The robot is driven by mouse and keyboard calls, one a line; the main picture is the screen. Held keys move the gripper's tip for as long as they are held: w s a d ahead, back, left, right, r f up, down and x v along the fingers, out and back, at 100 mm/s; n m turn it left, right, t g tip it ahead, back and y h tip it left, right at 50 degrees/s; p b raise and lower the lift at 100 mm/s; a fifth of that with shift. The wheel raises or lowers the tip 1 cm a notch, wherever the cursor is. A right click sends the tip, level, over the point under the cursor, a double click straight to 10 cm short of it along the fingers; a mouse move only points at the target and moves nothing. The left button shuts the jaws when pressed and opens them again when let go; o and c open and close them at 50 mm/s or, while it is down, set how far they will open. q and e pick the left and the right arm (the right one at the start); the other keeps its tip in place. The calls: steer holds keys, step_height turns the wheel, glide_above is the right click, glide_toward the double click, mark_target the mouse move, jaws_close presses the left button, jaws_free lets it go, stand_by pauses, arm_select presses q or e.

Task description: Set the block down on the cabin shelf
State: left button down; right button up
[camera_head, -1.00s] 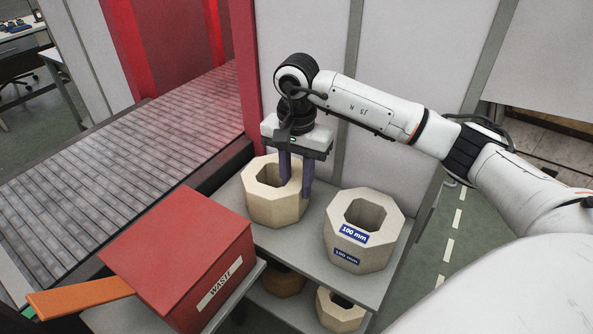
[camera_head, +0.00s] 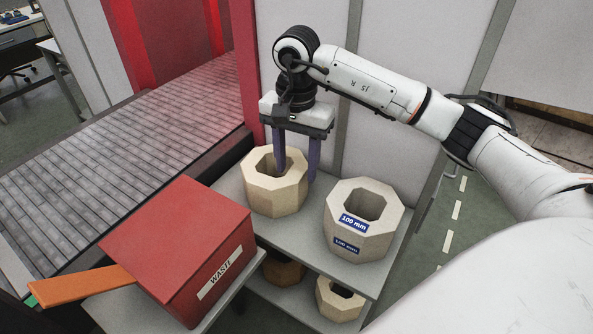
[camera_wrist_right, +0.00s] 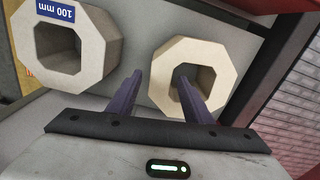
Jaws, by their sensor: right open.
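A cream octagonal block (camera_head: 274,203) with a square hole sits upright on the grey cabin shelf (camera_head: 312,238), near its back left. It also shows in the right wrist view (camera_wrist_right: 163,75). My right gripper (camera_head: 297,160) is open above this block, its purple fingers pointing down. One finger reaches over or into the hole, and the other hangs outside the right wall; a gap shows between them. The hole hides one fingertip's depth. My left gripper is not in view.
A second octagonal block (camera_head: 375,237) labelled 100 mm stands at the right on the same shelf. More blocks (camera_head: 340,300) lie on the level below. A red WASTE box (camera_head: 180,245) is in front left, with a roller conveyor (camera_head: 120,160) behind it. A wall panel rises behind the shelf.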

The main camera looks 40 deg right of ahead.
step_height(320, 180, up, 10)
steer(key=shift+f, duration=0.15)
stand_by(0.3)
